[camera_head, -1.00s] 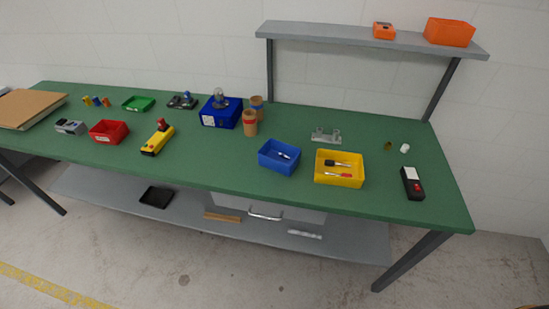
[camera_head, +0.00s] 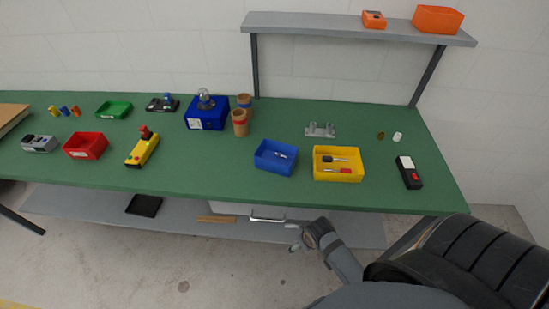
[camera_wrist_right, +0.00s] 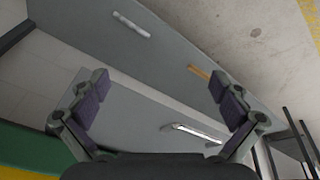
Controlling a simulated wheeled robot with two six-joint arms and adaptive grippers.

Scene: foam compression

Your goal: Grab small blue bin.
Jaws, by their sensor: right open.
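The small blue bin (camera_head: 275,163) sits upright on the green table near its front edge, with small metallic items inside. My right gripper (camera_head: 297,236) is in front of and below the table's front edge, apart from the bin. In the right wrist view, the gripper (camera_wrist_right: 160,95) is open with nothing between its fingers, and the bin is not seen there. My left gripper is in neither view.
A yellow bin (camera_head: 338,176) with tools stands just right of the blue bin. A black device (camera_head: 409,172) lies farther right. A silver bracket (camera_head: 320,130) and brown cups (camera_head: 240,124) are behind. A grey lower shelf (camera_head: 345,232) runs under the table (camera_head: 215,172).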

